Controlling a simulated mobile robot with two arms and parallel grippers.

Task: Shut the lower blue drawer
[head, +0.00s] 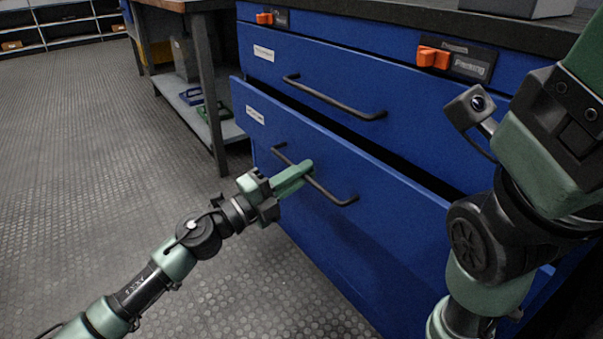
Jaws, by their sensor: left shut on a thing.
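The lower blue drawer (346,225) stands partly pulled out of the blue cabinet, with a dark gap along its top edge. A dark bar handle (336,198) runs across its front. My left gripper (302,174) is shut on this handle, near the handle's middle-left. The upper blue drawer (318,68), with its own dark bar handle (330,99), sits further back, above the lower one. My right arm comes in at the right and covers part of the cabinet; its gripper's fingertips do not show.
Orange switches (433,58) sit on the cabinet's top strip, under a dark countertop (440,18). A workbench (206,70) with a low shelf stands at the left behind the cabinet. The grey textured floor (95,150) is clear on the left.

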